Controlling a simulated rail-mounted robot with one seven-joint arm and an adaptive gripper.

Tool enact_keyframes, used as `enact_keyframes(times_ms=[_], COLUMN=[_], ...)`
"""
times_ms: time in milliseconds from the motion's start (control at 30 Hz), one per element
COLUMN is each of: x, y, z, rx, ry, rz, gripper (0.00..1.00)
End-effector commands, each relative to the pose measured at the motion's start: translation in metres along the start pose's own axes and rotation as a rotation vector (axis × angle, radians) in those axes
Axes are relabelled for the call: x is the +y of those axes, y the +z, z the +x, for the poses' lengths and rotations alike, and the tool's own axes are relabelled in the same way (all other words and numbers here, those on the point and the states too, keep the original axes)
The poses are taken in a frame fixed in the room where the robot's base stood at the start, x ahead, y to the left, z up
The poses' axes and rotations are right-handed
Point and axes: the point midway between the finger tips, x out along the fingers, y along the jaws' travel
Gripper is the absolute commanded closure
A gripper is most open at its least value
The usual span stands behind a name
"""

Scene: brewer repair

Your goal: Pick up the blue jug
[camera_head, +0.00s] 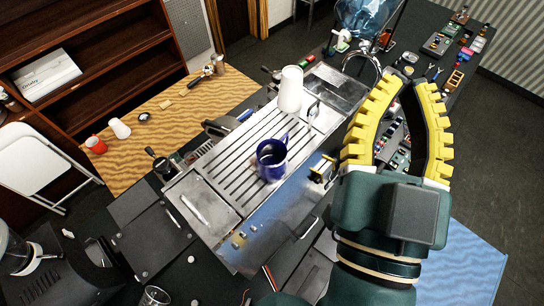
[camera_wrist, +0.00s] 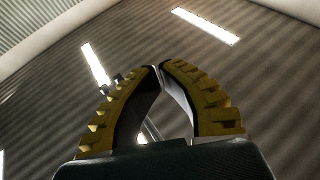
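The fingers also show in the wrist view (camera_wrist: 159,67), against striped wall or ceiling and bright lights. The jug is not in the wrist view.
A white cylindrical container (camera_head: 290,90) stands behind the jug on the brewer. A red cup (camera_head: 95,145) and a white cup (camera_head: 119,128) are on the wooden counter at left. Small tools and parts crowd the dark table (camera_head: 415,25) behind my gripper. A blue surface (camera_head: 465,262) lies at lower right.

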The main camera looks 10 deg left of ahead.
Motion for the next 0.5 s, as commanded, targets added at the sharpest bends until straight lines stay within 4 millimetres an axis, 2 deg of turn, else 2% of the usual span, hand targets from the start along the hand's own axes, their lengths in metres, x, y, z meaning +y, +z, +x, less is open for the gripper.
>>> enact_keyframes(times_ms=[367,400,500], x=[0.0000,0.0000,0.0000], y=[0.0000,0.0000,0.0000], z=[0.0000,0.0000,0.0000], rx=[0.000,0.000,0.000], ry=[0.000,0.000,0.000], rz=[0.001,0.001,0.001], gripper=[1.00,0.89,0.70])
